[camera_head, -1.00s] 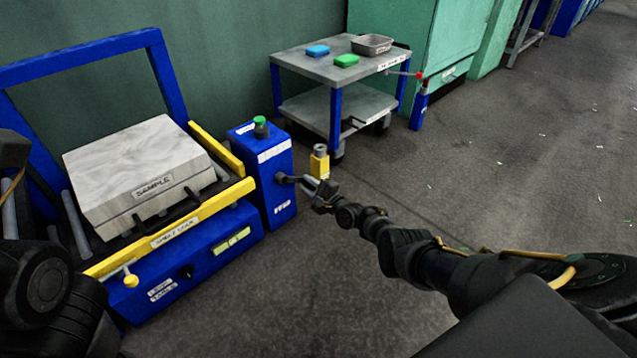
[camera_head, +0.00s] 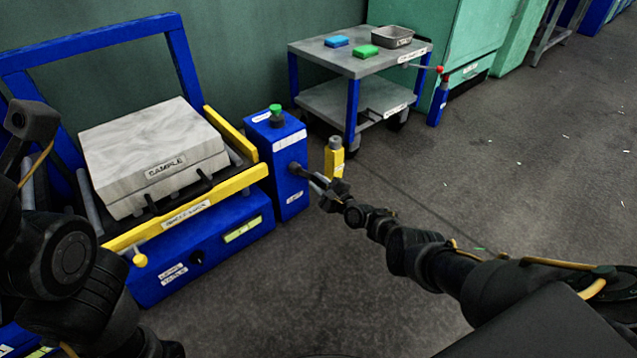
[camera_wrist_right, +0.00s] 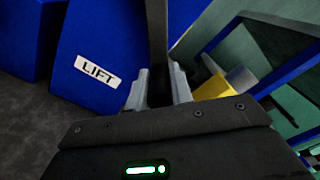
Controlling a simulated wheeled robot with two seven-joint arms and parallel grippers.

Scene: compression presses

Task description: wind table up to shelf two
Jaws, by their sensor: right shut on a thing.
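A pale block marked SAMPLE (camera_head: 155,150) lies on the dark table of the blue press (camera_head: 215,247), behind a yellow bar (camera_head: 225,190) with a lock label. A blue box (camera_head: 285,165) with a green button (camera_head: 276,113) stands beside the press; its LIFT label (camera_wrist_right: 97,71) reads in the right wrist view. A dark crank (camera_head: 299,171) sticks out of the box's side. My right gripper (camera_head: 323,188) is shut on the crank, which runs between its fingers in the wrist view (camera_wrist_right: 158,40).
A grey cart (camera_head: 345,62) with blue legs holds a blue block (camera_head: 337,41), a green block (camera_head: 367,51) and a grey tray (camera_head: 392,37). A yellow post (camera_head: 334,157) stands just behind my right gripper. Open floor lies to the right.

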